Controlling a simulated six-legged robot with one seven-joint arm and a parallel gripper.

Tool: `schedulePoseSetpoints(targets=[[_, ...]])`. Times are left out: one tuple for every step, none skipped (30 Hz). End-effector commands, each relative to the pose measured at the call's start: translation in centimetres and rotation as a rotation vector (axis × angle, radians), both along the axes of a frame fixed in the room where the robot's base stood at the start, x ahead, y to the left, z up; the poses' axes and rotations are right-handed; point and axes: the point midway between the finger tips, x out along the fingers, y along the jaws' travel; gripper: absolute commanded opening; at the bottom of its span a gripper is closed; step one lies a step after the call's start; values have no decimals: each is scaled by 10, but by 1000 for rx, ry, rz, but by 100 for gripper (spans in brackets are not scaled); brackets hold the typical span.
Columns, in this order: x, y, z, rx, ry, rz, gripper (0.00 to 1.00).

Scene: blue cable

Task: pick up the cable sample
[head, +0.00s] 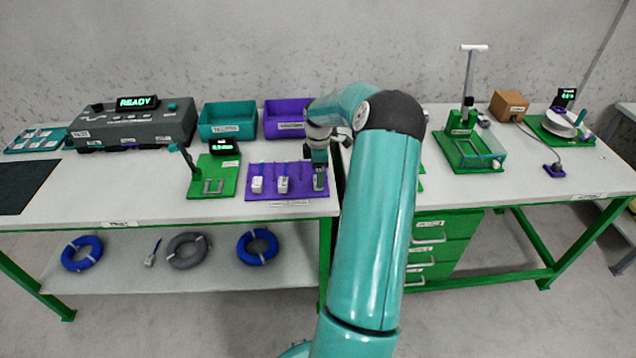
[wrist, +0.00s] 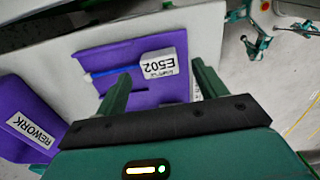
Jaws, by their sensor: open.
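A cable sample with a white tag (wrist: 163,69) marked E502 and a short blue cable (wrist: 103,73) lies on a purple rack (wrist: 88,56) in the wrist view. My gripper (wrist: 160,72) is open, with one green finger on each side of the tag's near part. I cannot tell how far above it the fingertips are. In the head view my gripper (head: 319,158) hangs over the right end of the purple rack (head: 268,170), partly hiding the sample there. Two other white-tagged samples, a left one (head: 257,184) and a middle one (head: 282,185), sit on the rack.
A green fixture (head: 213,180) stands left of the rack. A teal bin (head: 227,121) and a purple bin (head: 284,119) stand behind; the purple REWORK bin (wrist: 25,128) shows in the wrist view. A grey tester (head: 133,125) displays READY. Cable coils lie on the lower shelf.

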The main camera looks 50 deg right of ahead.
Motion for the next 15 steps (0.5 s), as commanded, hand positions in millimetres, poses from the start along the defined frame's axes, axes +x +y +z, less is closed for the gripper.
schedulePoseSetpoints(targets=[[1, 1, -9, 3, 0, 1, 71], [1, 1, -14, 4, 1, 1, 71], [1, 0, -19, 2, 1, 1, 71], [1, 0, -22, 1, 0, 1, 71], [1, 0, -24, 1, -1, 0, 71], [1, 0, -25, 0, -1, 0, 71], [1, 0, -26, 0, -1, 0, 71], [1, 0, -26, 0, -1, 0, 71], [1, 0, -25, 0, -1, 0, 71], [1, 0, -25, 0, -1, 0, 71], [1, 0, -25, 0, -1, 0, 71], [1, 0, -25, 0, -1, 0, 69], [1, 0, -25, 0, -1, 0, 63], [1, 0, -25, 0, -1, 0, 57], [1, 0, -25, 0, -1, 0, 49]])
